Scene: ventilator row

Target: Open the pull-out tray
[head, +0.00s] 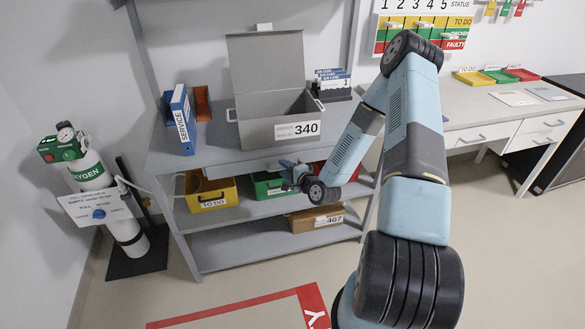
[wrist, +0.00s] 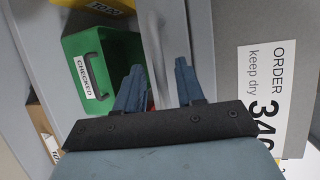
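The pull-out tray is hard to tell apart from the grey shelf unit. A pale grey strip (head: 258,166) shows under the unit's top board in the head view and may be its front. In the wrist view a grey panel (wrist: 166,35) lies beyond and between my fingers. My gripper (head: 292,170) is at the front edge of the top board, below the grey box. In the wrist view my gripper (wrist: 158,85) has its two fingers apart, with nothing clearly held between them. I cannot tell whether the fingertips touch the panel. No gap of an opened tray shows.
An open grey box (head: 268,134) labelled 340 stands on the top board. Below are a yellow bin (head: 211,188), a green bin (head: 267,186), a partly hidden red bin (head: 336,172) and a cardboard box (head: 318,220). An oxygen cylinder (head: 93,178) stands left.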

